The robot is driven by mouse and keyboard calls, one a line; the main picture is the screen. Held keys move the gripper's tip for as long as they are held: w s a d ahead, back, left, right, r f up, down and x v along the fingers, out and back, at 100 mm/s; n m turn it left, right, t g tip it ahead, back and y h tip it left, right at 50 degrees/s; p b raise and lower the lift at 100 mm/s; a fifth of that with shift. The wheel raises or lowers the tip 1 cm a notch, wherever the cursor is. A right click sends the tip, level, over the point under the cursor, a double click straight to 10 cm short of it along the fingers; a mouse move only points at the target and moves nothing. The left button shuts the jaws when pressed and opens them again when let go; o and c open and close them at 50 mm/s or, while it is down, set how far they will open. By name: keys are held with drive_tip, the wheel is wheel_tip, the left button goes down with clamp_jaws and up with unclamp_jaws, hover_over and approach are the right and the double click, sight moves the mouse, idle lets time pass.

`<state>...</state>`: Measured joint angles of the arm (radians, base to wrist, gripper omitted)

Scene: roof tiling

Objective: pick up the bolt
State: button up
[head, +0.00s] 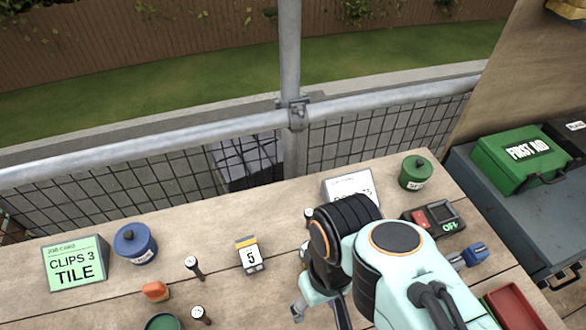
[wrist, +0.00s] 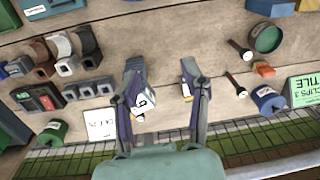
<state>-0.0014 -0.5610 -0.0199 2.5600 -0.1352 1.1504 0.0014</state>
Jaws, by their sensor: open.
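Two dark bolts with pale round ends show in the head view: one bolt (head: 195,267) by the blue pot, another bolt (head: 201,315) nearer the front edge. In the wrist view, the two bolts (wrist: 240,50) (wrist: 237,84) lie to the right of my gripper. A small dark piece with a pale end (head: 308,214), perhaps another bolt, is partly hidden by my arm. My gripper (head: 320,308) is over the table, right of the two bolts. In the wrist view, my gripper (wrist: 161,70) has its fingers wide apart, with bare wood between the tips.
A yellow-topped number block (head: 249,255) stands between the bolts and my arm. Around are a blue pot (head: 135,243), an orange piece (head: 155,291), a green card (head: 75,263), a green pot (head: 416,173) and a black-and-red device (head: 435,217). Wood left of my gripper is partly clear.

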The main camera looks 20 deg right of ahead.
drive_tip(key=w+d+r+m+t, duration=0.15)
drive_tip(key=w+r+t, duration=0.25)
drive_tip(key=w, duration=0.9)
drive_tip(key=m+g, duration=0.4)
hover_over(309, 222)
drive_tip(key=shift+h, duration=0.4)
drive_tip(key=f, duration=2.2)
drive_tip(key=shift+w, duration=0.35)
wheel_tip(309, 222, down, 6)
drive_tip(key=shift+d+f, duration=0.1)
drive_tip(key=shift+f, duration=0.15)
clamp_jaws()
